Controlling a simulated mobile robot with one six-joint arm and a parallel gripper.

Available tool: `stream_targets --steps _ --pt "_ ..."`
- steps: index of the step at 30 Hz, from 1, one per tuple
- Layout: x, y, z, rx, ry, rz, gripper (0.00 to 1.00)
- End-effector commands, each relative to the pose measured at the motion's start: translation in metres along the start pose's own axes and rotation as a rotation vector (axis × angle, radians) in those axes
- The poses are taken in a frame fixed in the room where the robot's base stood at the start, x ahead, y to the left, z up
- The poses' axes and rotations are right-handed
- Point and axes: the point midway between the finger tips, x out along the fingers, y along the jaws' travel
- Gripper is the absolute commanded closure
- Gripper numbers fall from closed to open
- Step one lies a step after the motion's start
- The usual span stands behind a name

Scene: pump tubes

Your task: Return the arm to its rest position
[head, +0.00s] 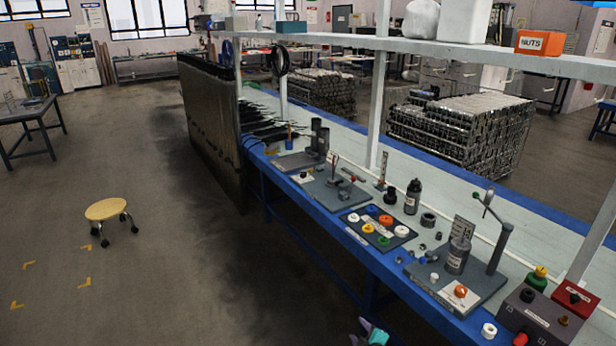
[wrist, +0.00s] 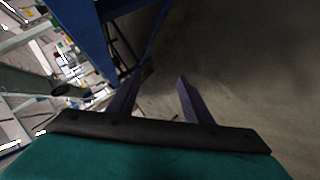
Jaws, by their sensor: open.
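My gripper (head: 370,334) shows only in part at the bottom edge of the head view, in front of and below the blue-edged workbench (head: 345,226). In the wrist view my gripper (wrist: 155,98) has its two dark fingers spread apart, with nothing between them. Dark floor lies beyond the fingertips there. The bench's blue frame (wrist: 95,35) is to the upper left in that view. The rest of my arm is out of the head view.
On the bench stand a board with coloured rings (head: 378,228), a dark bottle (head: 412,197), a fixture with a lever (head: 497,245) and a red-topped box (head: 575,298). A shelf (head: 400,44) runs above. A yellow stool (head: 108,210) stands on open floor at left.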

Motion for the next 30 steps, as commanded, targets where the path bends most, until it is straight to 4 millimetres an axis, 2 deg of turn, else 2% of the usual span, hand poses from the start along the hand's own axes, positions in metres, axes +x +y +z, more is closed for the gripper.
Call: stream_targets --steps 1,8,14,18,24,30 --pt "-0.004 -0.012 0.006 0.038 -0.044 -0.011 0.54" --pt "-0.025 -0.061 0.045 0.222 -0.273 -0.065 0.54" --pt "-0.057 -0.111 0.077 0.377 -0.481 -0.134 0.54" --pt "-0.086 -0.146 0.097 0.485 -0.63 -0.193 0.54" --pt "-0.134 -0.193 0.116 0.639 -0.838 -0.288 0.54" --pt "-0.184 -0.234 0.119 0.784 -1.034 -0.401 0.54"
